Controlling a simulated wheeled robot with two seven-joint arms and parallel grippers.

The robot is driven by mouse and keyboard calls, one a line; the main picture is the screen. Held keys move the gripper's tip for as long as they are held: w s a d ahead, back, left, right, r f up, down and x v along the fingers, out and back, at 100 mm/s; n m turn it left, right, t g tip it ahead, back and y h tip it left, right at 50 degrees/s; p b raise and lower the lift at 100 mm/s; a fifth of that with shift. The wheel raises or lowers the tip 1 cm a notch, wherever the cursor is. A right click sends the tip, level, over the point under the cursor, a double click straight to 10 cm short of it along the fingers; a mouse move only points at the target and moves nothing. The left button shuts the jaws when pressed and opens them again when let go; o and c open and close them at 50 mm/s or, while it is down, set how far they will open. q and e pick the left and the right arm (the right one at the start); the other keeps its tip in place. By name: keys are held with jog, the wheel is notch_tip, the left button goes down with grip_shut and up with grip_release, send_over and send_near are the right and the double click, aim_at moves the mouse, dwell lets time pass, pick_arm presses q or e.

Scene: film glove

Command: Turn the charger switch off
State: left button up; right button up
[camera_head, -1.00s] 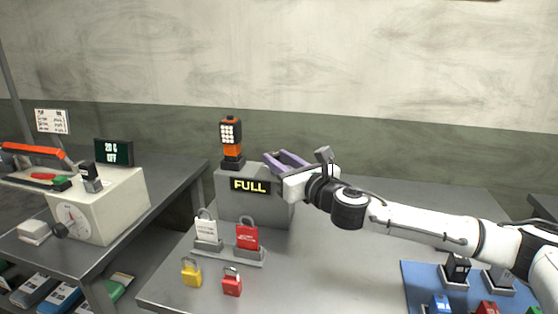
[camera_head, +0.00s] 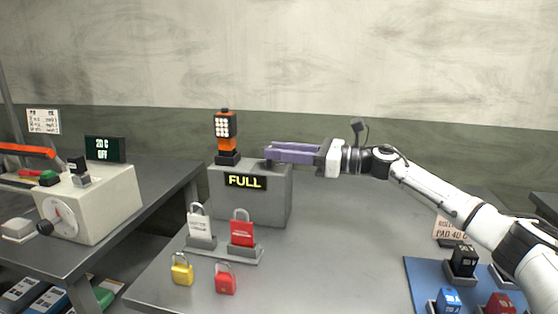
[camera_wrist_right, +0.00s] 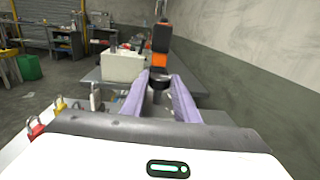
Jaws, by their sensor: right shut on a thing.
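The grey charger box (camera_head: 250,207) stands on the table with a lit "FULL" display (camera_head: 246,181) on its front. An orange and black device with a lit white face (camera_head: 226,128) stands upright in a black holder on its top left; its orange body shows in the right wrist view (camera_wrist_right: 160,42). My right gripper (camera_head: 271,153) lies level over the box top, its purple fingers pointing left. In the right wrist view, a black switch knob (camera_wrist_right: 158,82) sits between the fingers, and the gripper is shut on it. Its lower part is hidden. My left gripper is out of view.
White (camera_head: 201,226) and red (camera_head: 242,230) padlocks stand in front of the box. A cream dial box (camera_head: 100,205) is on the left table. A blue mat (camera_head: 420,285) with blocks is at right.

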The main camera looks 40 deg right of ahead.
jog(key=shift+w+d+r+n+g+y+b, duration=0.15)
jog(key=shift+n+g+y+b, duration=0.1)
jog(key=shift+n+g+y, duration=0.2)
jog(key=shift+w+d+f+n+g+y+b, duration=0.1)
jog(key=shift+n+g+y+b, duration=0.1)
jog(key=shift+n+g+y, duration=0.25)
jog(key=shift+n+g+y+b, duration=0.4)
jog(key=shift+n+g+y, duration=0.1)
jog(key=shift+g+y, duration=0.15)
jog(key=shift+w+r+n+g+y+b, duration=0.1)
jog(key=shift+n+g+y+b, duration=0.25)
jog(key=shift+n+g+y, duration=0.1)
jog(key=shift+d+g, duration=0.1)
jog(key=shift+g, duration=0.2)
jog(key=o, duration=1.1)
jog(key=shift+c, duration=0.2)
